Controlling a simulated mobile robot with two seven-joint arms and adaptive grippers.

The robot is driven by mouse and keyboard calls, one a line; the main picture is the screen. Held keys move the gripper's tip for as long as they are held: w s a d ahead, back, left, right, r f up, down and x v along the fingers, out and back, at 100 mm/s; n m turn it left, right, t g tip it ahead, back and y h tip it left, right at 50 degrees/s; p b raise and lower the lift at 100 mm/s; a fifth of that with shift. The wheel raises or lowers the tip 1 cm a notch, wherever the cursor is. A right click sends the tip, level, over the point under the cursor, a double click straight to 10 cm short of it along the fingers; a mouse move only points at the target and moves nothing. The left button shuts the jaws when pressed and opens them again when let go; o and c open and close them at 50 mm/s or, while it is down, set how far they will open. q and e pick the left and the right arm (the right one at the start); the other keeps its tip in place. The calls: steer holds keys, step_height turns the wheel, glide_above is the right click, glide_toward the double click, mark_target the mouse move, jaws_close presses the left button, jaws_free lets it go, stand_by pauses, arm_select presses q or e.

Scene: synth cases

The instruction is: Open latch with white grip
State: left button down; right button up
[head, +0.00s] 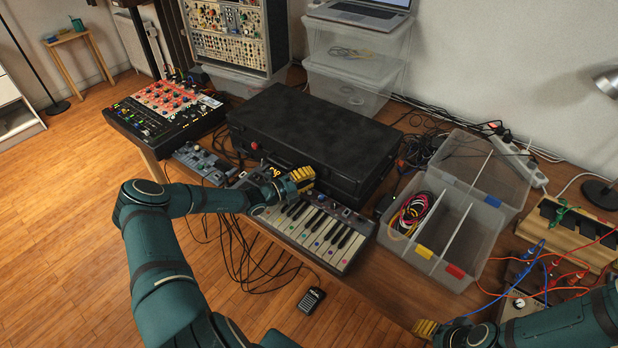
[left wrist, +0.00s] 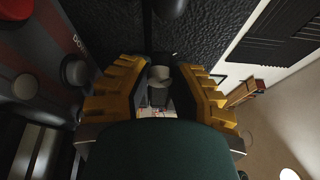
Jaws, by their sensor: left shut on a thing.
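A closed black case (head: 315,130) lies on the table, and its dark textured surface also fills the upper middle of the left wrist view (left wrist: 200,40). My left gripper (head: 302,177), with yellow fingers, is at the case's front side, above the keyboard. The fingers hide the latch in the head view. My right gripper (head: 425,328) is at the bottom right, away from the case; its finger opening is unclear.
A small keyboard (head: 318,232) lies right in front of the case. A red mixer (head: 167,105) stands left. A clear divided box (head: 448,228) with cables stands right, beside patched modules (head: 545,285). Loose cables run behind the case. Clear boxes (head: 352,62) stand behind it.

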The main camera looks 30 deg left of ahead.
arm_select(q)
steer(key=c, duration=0.8)
jaws_free()
steer(key=shift+a, duration=0.1)
steer(key=shift+o, duration=0.2)
